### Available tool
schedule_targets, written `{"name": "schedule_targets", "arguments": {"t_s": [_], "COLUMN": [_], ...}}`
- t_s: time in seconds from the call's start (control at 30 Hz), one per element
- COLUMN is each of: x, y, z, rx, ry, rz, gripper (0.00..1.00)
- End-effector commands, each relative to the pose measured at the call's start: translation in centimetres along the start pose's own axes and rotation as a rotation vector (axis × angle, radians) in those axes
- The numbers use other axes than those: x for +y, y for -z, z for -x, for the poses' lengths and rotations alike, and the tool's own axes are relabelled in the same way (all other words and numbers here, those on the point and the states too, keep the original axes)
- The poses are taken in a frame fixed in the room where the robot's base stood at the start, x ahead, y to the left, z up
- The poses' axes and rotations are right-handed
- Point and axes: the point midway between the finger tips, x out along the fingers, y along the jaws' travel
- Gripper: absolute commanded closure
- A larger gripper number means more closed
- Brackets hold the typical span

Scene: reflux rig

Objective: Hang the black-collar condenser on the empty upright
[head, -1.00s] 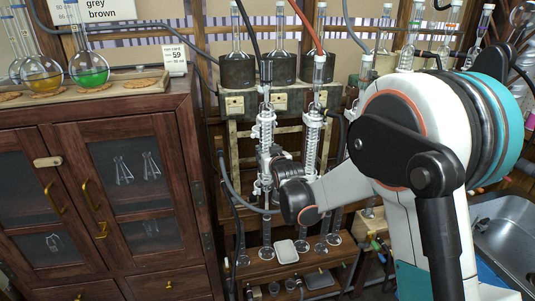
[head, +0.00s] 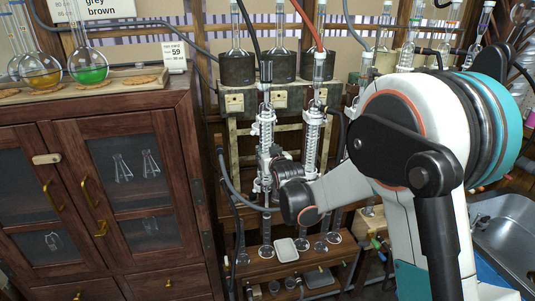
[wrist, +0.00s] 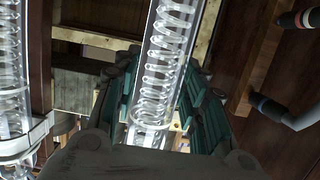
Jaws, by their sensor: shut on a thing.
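The held condenser is a clear glass tube with a coil inside. In the head view this condenser (head: 264,128) is upright at the left front of the rig, with a black part (head: 266,72) at its top. My gripper (head: 274,160) is at its lower half, its fingers partly hidden by my wrist. In the wrist view the teal-padded fingers of my gripper (wrist: 162,98) stand on both sides of the coiled glass (wrist: 172,45). A second coiled condenser (head: 312,130) with a red hose above it stands to the right. I cannot tell whether the held condenser touches an upright behind it.
Round flasks sit in dark heaters (head: 283,67) above the rig. A low wooden shelf (head: 285,268) carries glass feet and a pale pad (head: 286,250). Hoses hang close on the left (head: 230,180). A wooden cabinet (head: 130,180) stands left, a sink (head: 505,235) right.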

Motion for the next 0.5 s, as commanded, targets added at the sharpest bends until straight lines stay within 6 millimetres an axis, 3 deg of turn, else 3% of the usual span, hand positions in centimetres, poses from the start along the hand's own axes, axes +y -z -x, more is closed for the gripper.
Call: {"name": "schedule_targets", "arguments": {"t_s": [0.47,0.5], "x": [0.0,0.0], "y": [-0.47,-0.5], "z": [-0.09,-0.08], "rx": [-0.001,-0.002], "ry": [0.0,0.0], "rz": [0.0,0.0], "gripper": [0.94,0.54]}}
